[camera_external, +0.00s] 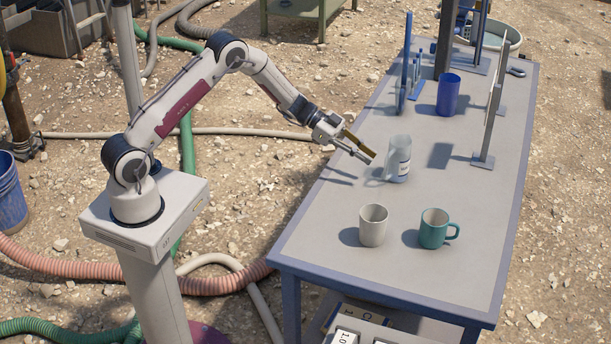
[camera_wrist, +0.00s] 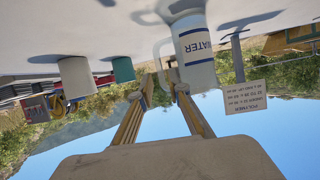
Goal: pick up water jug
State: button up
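The water jug (camera_external: 399,160) is a clear and white jug with a dark-lettered label. It stands upright on the table, just right of my gripper (camera_external: 371,158) in the external view. In the wrist view, which is upside down, the jug (camera_wrist: 196,52) shows the word "WATER", and its pale handle (camera_wrist: 158,57) is on the left side. My gripper (camera_wrist: 164,87) is open, with a clear gap between its fingers.
A white cup (camera_external: 373,225) and a teal mug (camera_external: 435,229) stand nearer the table's front. A blue cup (camera_external: 448,94) and a blue rack (camera_external: 407,75) are farther back. An upright sign (camera_external: 490,118) stands right of the jug. The table's (camera_external: 385,270) front is clear.

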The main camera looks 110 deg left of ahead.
aim_at(384, 176)
jog(key=shift+w, duration=0.1)
jog(key=shift+x, duration=1.25)
jog(key=shift+f, duration=0.1)
jog(key=shift+x, duration=2.55)
jog(key=shift+f, duration=0.1)
grip_shut()
